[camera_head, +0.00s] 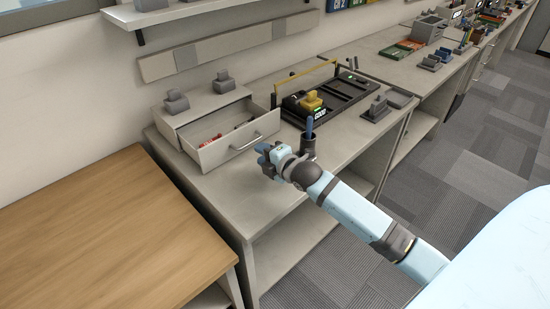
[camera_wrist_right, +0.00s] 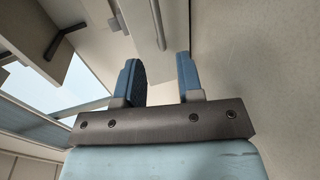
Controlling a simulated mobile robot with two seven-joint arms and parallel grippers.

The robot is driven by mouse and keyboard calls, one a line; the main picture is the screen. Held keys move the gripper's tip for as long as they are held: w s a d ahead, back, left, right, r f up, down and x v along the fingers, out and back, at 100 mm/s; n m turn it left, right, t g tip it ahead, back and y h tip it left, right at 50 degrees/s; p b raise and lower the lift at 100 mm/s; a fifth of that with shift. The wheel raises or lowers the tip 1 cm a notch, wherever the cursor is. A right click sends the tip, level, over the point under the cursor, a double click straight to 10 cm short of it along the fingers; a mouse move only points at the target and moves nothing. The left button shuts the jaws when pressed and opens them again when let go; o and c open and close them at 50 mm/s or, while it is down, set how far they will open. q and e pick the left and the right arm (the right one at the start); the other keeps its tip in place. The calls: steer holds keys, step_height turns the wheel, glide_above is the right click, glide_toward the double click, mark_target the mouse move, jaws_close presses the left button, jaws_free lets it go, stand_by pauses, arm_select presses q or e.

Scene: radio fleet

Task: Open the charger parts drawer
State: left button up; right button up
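The charger parts drawer (camera_head: 240,143) is pulled out of its light grey cabinet (camera_head: 208,106) on the grey bench in the head view. Small red and dark parts (camera_head: 215,137) lie inside it. A metal bar handle (camera_head: 247,142) is on its front. My right gripper (camera_head: 262,155) is just in front of the drawer, near the handle and apart from it. In the right wrist view its two blue fingers (camera_wrist_right: 160,65) stand apart with nothing gripped between them. My left gripper is not in view.
A black tray (camera_head: 345,92) with yellow and dark devices stands right of the drawer. A dark cup with a blue item (camera_head: 308,138) stands close behind my right wrist. Grey blocks (camera_head: 223,82) sit on the cabinet. A wooden table (camera_head: 100,225) is at left, its top clear.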

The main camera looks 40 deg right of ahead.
steer(key=v, duration=0.5)
steer(key=shift+s, duration=0.25)
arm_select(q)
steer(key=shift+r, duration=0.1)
